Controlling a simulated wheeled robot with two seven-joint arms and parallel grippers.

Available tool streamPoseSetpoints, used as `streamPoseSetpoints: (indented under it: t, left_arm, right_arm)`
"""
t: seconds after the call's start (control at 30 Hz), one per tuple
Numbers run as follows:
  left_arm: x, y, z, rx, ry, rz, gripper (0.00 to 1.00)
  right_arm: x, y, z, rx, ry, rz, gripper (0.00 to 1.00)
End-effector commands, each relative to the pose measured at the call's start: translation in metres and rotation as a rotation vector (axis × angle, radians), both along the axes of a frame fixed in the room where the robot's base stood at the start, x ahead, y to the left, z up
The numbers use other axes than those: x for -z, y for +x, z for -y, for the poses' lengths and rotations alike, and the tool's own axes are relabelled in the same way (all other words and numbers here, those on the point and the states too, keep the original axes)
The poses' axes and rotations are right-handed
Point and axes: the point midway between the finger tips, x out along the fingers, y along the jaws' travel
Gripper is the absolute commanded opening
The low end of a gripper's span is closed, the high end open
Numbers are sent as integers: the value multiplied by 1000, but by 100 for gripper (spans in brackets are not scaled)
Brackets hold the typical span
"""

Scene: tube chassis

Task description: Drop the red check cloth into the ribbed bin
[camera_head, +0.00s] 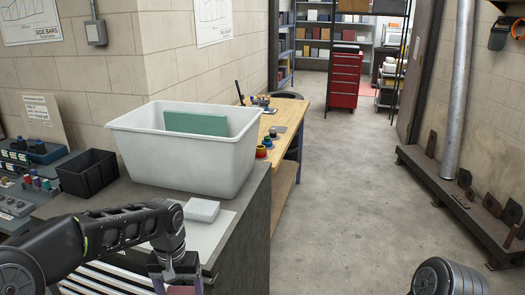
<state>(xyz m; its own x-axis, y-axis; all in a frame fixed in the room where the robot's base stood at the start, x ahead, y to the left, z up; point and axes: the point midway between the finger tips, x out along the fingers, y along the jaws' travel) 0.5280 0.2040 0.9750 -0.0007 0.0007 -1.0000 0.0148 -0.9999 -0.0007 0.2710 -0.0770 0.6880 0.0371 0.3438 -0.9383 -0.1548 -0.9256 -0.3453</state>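My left gripper (177,285) points down at the bottom edge, in front of the grey counter. A small dull reddish-pink patch (181,290) shows between its fingers, cut off by the frame. I cannot tell whether this is the red check cloth or whether the fingers grip it. No other red check cloth is in view. A large white bin (170,158) stands upright on the counter, above and behind my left gripper, with a green flat panel (196,124) inside. I see no clear ribs on it. My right gripper is out of view; only part of my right arm shows.
A small black open bin (87,173) stands left of the white bin. A white box (202,209) lies on the counter in front of it. A wooden bench (286,120) stands behind. A red tool cabinet (345,78) is far back.

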Motion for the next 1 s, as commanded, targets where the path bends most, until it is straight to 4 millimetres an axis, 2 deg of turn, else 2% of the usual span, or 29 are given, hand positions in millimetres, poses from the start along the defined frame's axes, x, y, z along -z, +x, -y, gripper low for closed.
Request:
streamPoseSetpoints:
  t: [0.1, 0.37, 0.67, 1.0]
  left_arm:
    - [2, 0, 6, 15, 0, 1, 39]
    - [0, 0, 6, 15, 0, 1, 39]
    - [-49, 0, 6, 15, 0, 1, 39]
    - [-48, 0, 6, 15, 0, 0, 39]
  right_arm:
    - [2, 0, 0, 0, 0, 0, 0]
    - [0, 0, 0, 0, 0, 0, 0]
    - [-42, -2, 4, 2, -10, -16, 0]
    - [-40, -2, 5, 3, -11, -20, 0]
